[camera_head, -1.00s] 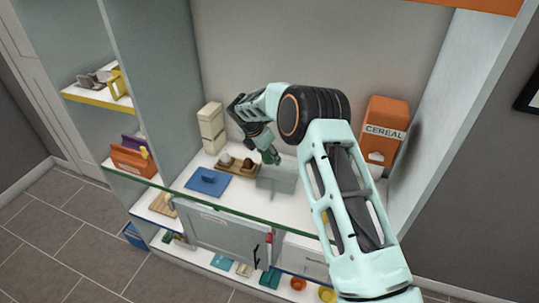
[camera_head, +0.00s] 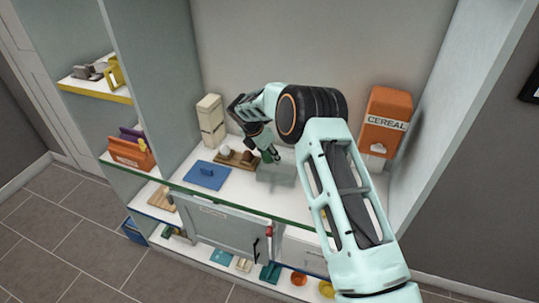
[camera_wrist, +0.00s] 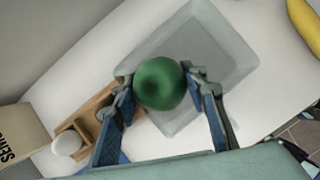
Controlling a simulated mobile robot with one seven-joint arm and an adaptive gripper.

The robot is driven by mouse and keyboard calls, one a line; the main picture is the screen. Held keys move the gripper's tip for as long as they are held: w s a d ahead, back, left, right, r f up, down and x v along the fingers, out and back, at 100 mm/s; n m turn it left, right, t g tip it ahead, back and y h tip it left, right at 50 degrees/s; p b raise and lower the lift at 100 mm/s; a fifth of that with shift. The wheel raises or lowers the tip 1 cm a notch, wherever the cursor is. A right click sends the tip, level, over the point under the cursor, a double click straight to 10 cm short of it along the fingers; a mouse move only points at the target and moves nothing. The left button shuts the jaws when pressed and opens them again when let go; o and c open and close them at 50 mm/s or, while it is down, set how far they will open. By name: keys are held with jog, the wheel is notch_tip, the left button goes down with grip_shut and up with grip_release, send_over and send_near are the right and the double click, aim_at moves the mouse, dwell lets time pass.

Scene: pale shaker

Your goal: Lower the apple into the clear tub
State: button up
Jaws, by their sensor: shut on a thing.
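A green apple (camera_wrist: 160,84) is held between the two fingers of my gripper (camera_wrist: 163,100) in the wrist view. The clear tub (camera_wrist: 215,50) is a greyish see-through box on the white counter, below and beyond the apple in that view. The apple overlaps the tub's lower left part, and its height over the tub is hard to tell. In the head view my gripper (camera_head: 272,155) points down at the left side of the tub (camera_head: 279,174). There the apple is mostly hidden.
A wooden tray (camera_head: 235,162) with a white and a brown item stands left of the tub. A blue lid-like board (camera_head: 207,175) lies further left. A cereal box (camera_head: 386,122) stands at the right. A banana (camera_wrist: 306,25) shows in the wrist view.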

dwell(0.3)
jog(key=o, duration=1.3)
jog(key=shift+r, duration=0.1)
